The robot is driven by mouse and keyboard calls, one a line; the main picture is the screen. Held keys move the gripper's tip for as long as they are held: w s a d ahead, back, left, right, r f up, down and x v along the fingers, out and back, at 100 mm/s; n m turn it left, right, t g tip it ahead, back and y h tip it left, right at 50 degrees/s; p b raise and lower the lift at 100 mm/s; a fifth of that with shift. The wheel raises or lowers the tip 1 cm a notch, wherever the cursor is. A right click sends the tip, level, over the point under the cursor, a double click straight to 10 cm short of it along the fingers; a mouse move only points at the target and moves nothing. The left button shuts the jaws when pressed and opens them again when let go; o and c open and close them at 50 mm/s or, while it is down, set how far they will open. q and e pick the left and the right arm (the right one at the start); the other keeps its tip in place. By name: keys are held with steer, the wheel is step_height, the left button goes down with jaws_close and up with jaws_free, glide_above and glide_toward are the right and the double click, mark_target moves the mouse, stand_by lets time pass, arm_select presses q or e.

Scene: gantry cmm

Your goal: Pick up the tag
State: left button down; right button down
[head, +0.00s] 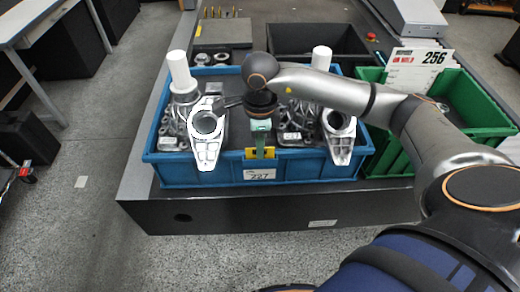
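A white tag reading 227 (259,174) is on the front wall of the blue crate (205,176), just below a yellow piece (250,154). A larger white card reading 256 (418,66) stands upright at the green crate, with red print at its left. My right gripper (261,152) points down over the blue crate's front rim, just above the 227 tag. Its green fingers cover the middle of the yellow piece. I cannot tell whether they touch it or how far apart they are. My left gripper is out of view.
The blue crate holds grey metal castings (207,135) and white cylinders (180,72), some overhanging the front rim. The green crate (388,148) stands right of it, partly behind my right arm. A black tray (310,40) lies behind.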

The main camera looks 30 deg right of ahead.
steer(key=shift+r, duration=0.55)
step_height(320, 180, up, 2)
steer(key=shift+w+r+b, duration=0.1)
steer(key=shift+r+b, duration=0.05)
steer(key=shift+b, duration=0.2)
steer(key=w+a+r+p, duration=0.1)
steer(key=w+a+r, duration=0.3)
steer(key=r, duration=0.3)
steer(key=w+a+r+p, duration=0.2)
steer(key=w+a+r, duration=0.3)
steer(key=w+r, duration=0.1)
steer(key=shift+a+r, duration=0.3)
steer(key=shift+r, duration=0.3)
steer(key=shift+f, duration=0.15)
